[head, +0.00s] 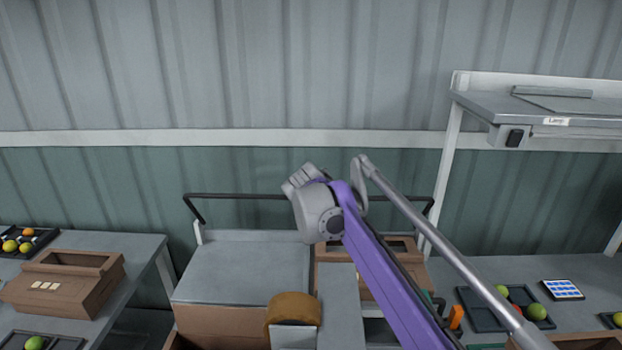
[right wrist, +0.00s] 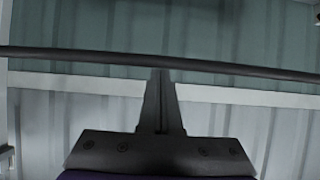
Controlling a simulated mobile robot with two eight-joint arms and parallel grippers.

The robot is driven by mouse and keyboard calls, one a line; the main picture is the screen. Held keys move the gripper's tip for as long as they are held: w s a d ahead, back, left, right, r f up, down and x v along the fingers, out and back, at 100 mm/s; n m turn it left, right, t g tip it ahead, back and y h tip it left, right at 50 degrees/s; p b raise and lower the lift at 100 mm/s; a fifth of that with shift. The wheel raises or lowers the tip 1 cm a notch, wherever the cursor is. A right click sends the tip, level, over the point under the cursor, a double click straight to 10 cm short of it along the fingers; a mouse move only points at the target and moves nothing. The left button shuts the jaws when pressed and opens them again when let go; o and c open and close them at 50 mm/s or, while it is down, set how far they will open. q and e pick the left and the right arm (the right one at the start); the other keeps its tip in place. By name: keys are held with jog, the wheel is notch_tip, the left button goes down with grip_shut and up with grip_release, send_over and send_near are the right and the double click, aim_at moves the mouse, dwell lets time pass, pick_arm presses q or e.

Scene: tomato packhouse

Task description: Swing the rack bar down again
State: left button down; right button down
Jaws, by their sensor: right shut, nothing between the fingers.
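The rack bar (head: 240,196) is a thin black bar running across the back of the grey-topped rack (head: 240,265). It stands raised above the top, with short side arms slanting down to white posts. My right arm crosses the middle of the bar in the head view and hides part of it. In the right wrist view the bar (right wrist: 70,56) runs across the whole picture. My right gripper (right wrist: 160,78) is shut and empty, its fingertips right at the bar. I cannot tell whether they touch it. My left gripper is not in view.
A left table (head: 135,250) holds a brown carton (head: 55,295) and trays of tomatoes. On the right, under a lamp shelf (head: 560,110), a bench (head: 590,270) holds a dark tomato tray (head: 478,312). A corrugated wall stands behind.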

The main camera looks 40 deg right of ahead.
jog(key=s+a+f, duration=0.5)
jog(key=s+f, duration=0.1)
jog(key=shift+f, duration=0.2)
dwell(0.6)
notch_tip(320, 180, up, 10)
jog(key=shift+p, duration=0.4)
jog(key=shift+f, duration=0.1)
dwell(0.5)
